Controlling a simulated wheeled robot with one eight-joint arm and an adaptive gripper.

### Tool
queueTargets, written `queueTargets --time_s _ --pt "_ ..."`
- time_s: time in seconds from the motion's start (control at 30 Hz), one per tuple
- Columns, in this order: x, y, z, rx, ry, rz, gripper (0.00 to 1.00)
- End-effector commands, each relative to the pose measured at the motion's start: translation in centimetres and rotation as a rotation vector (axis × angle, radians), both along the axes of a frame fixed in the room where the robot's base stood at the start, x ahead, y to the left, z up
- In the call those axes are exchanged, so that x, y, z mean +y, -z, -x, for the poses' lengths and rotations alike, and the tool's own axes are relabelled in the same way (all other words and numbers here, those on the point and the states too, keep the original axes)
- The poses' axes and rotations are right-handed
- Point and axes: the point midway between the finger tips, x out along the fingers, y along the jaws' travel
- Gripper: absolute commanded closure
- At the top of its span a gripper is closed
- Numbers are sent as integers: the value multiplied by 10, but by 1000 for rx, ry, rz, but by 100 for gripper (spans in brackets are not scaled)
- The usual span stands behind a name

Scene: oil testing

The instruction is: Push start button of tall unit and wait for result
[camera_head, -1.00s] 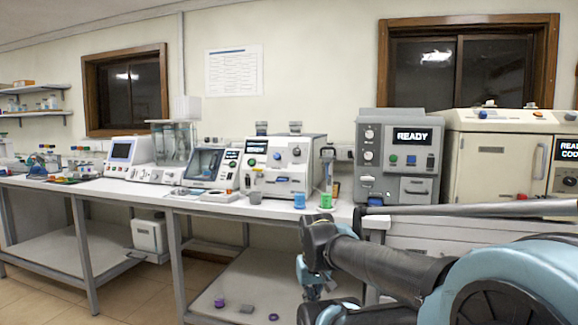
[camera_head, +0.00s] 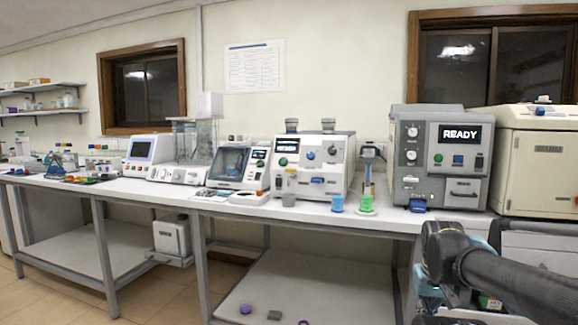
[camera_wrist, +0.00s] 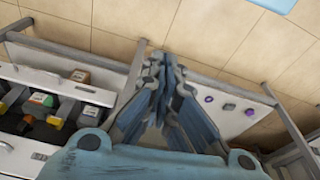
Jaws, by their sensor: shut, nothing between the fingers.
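The tall grey unit (camera_head: 424,158) stands near the right end of the bench in the head view. Its screen (camera_head: 460,134) reads READY. Below the screen are a green button (camera_head: 438,158), a blue button (camera_head: 458,160) and a dark one to their right. Round knobs run down its left side. In the wrist view my gripper (camera_wrist: 158,68) is shut and empty, pointing over the floor and the lower shelf, apart from the unit. In the head view my dark arm crosses the lower right, in front of and below the unit; the fingertips are not clear there.
The bench (camera_head: 240,208) holds several lab machines left of the unit. A blue cup (camera_head: 337,204) and a green cup (camera_head: 366,204) stand near its front edge. A cream cabinet (camera_head: 545,165) stands at right. The wrist view shows an open drawer (camera_wrist: 60,85) with bottles.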

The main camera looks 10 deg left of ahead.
Motion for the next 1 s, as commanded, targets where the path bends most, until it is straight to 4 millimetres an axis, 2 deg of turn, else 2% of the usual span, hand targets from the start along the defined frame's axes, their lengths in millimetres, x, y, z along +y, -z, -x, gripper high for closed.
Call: queueTargets --time_s 0.17,0.2,0.27,0.37,0.4,0.47,0.6,0.77,1.0 --pt "0 0 0 -1 -1 0 100" --pt "1 -6 5 -13 -5 0 100" --pt "3 -11 1 -27 -21 -1 100" --pt "10 -28 -20 -63 -74 -2 100" --pt "7 -38 -33 -84 -104 -3 100" --pt "15 -56 -55 -125 -157 -3 100" --pt "50 -101 -111 -234 -302 -8 100" --pt "98 -150 -171 -358 -454 -15 100" --pt "185 -219 -249 -543 -661 -29 100"
